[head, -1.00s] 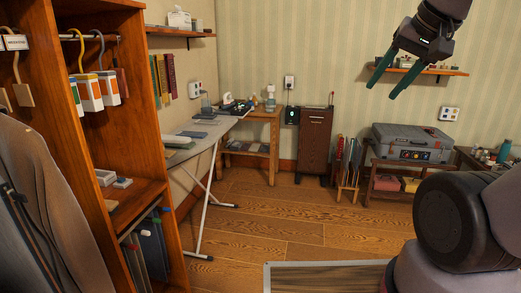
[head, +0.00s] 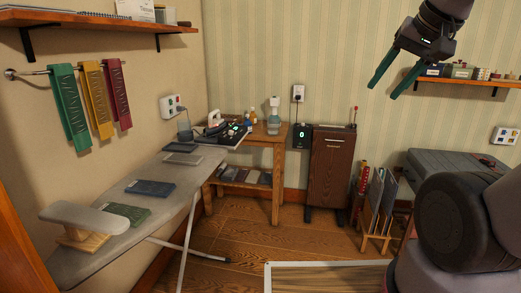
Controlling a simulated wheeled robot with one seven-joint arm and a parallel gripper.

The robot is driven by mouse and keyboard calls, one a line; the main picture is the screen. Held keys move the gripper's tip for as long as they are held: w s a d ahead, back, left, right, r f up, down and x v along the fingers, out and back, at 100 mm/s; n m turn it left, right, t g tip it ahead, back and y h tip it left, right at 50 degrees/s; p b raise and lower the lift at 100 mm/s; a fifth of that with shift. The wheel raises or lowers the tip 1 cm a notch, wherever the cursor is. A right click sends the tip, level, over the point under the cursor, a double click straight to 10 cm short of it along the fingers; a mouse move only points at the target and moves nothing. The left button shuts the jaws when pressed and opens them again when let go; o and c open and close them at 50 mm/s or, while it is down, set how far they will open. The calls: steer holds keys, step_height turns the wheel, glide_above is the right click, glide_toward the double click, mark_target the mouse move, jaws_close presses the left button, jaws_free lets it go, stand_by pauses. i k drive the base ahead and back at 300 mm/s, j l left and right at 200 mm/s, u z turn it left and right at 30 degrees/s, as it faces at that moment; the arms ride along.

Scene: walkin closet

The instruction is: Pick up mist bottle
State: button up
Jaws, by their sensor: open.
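The mist bottle (head: 274,115) appears to be the pale, clear bottle with a white spray top. It stands upright on the small wooden table (head: 278,138) in the back corner, in the head view. My gripper (head: 382,88) is at the upper right, raised in the air with its two green fingers apart and nothing between them. It is well to the right of the bottle in the picture and not touching it.
An ironing board (head: 85,248) with folded cloths and a small sleeve board stands at the left, in front of the table. Small bottles (head: 250,117) and an iron (head: 214,119) are near the mist bottle. A brown cabinet (head: 331,168) stands right of the table. Some wooden floor is open.

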mark_target(247, 123)
steer(key=i, duration=2.1)
steer(key=i+z, duration=0.1)
steer(key=i, duration=0.45)
steer(key=i+j+z, duration=0.15)
steer(key=i, duration=0.4)
